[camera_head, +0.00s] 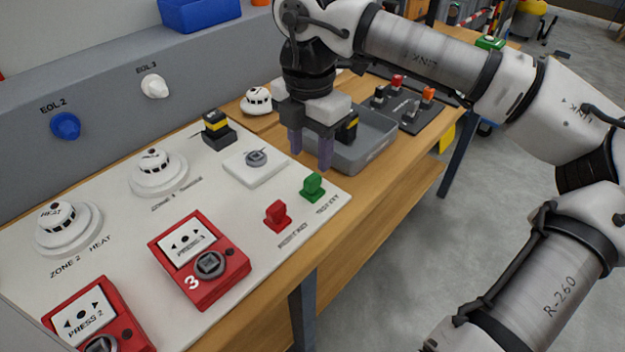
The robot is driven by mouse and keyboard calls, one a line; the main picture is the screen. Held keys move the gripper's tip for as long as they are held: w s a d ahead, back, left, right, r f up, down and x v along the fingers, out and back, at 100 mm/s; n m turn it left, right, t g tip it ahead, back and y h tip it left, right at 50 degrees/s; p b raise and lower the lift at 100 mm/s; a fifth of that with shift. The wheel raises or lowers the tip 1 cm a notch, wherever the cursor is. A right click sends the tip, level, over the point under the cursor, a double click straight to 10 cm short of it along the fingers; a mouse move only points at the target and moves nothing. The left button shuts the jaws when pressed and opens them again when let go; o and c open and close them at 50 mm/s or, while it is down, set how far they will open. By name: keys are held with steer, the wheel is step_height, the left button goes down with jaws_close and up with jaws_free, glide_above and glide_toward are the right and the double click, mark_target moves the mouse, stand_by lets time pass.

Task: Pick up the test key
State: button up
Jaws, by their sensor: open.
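The test key is a small green key (312,187) standing upright on the white panel, near its right corner, beside the printed words "TEST KEY". A similar red key (277,215) stands to its lower left by its own label. My gripper (310,155) points down, with its two purple fingers apart and nothing seen between them. In the picture its fingertips are just above the green key, and they do not appear to touch it. I cannot tell their exact height over the panel.
A grey tray (368,158) holding a black and yellow part (347,129) sits right behind my fingers. A white block with a keyswitch (256,166) is to the left. Red call points (200,262) and detectors fill the panel (110,215). The wooden bench edge runs along the right.

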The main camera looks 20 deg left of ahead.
mark_target(313, 176)
steer(key=shift+s+d+f+p, duration=0.15)
steer(key=shift+f+p, duration=0.2)
steer(key=shift+f, duration=1.2)
steer(key=shift+d+f+p, duration=0.15)
steer(key=shift+f+p, duration=0.15)
steer(key=shift+f, duration=1.25)
jaws_close()
